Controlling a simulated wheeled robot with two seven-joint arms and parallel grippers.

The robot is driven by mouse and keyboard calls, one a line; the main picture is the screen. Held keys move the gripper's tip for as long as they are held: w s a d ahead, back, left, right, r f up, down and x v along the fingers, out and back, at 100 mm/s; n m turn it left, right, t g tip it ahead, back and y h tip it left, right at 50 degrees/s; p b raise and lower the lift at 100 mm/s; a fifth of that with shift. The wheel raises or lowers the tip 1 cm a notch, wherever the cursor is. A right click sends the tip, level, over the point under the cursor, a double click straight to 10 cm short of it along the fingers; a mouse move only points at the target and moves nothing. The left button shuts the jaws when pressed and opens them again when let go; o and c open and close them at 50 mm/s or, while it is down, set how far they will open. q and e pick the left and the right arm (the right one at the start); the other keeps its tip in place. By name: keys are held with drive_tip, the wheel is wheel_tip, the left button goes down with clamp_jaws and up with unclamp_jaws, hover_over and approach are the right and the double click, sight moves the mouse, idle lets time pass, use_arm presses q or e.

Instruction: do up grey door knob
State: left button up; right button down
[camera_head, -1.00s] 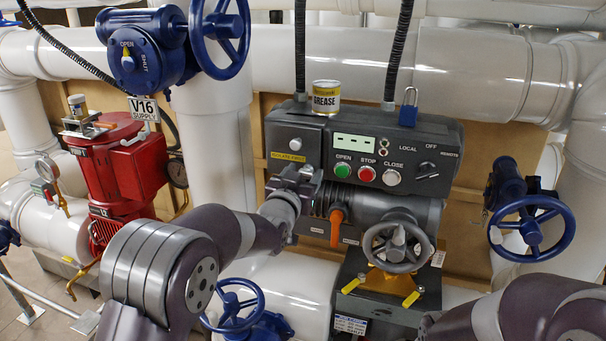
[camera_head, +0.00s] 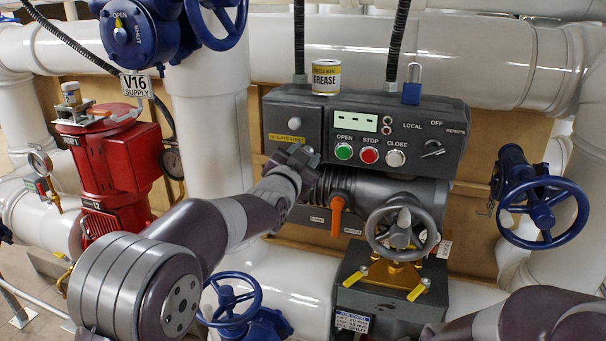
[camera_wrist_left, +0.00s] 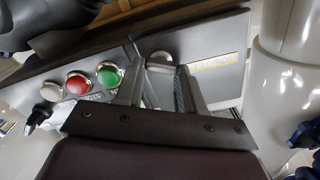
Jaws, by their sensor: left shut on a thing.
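The grey door knob (camera_wrist_left: 160,61) shows in the left wrist view between my left fingertips, on the dark grey door of the control box (camera_head: 280,113). My left gripper (camera_head: 302,158) is shut on the knob, at the lower right of the door in the head view, and hides it there. In the left wrist view my gripper (camera_wrist_left: 160,80) has one finger on each side of the knob. How far the knob is turned cannot be told. My right arm shows at lower right in the head view; its gripper is out of view.
Beside the door are green (camera_head: 344,151), red (camera_head: 369,155) and white (camera_head: 396,158) buttons. A grease can (camera_head: 326,77) and a blue padlock (camera_head: 412,87) are on top. An orange lever (camera_head: 337,215) and a grey handwheel (camera_head: 402,234) are below.

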use_arm(q)
drive_tip(key=shift+d+f+m+b, duration=0.1)
drive_tip(key=shift+f+m+b, duration=0.1)
drive_tip(key=shift+m+b, duration=2.85)
drive_tip(key=shift+f+m+b, duration=0.15)
drive_tip(key=shift+m+b, duration=2.65)
drive_tip(key=shift+m, duration=0.45)
drive_tip(key=o, duration=1)
drive_tip(key=shift+o, duration=0.2)
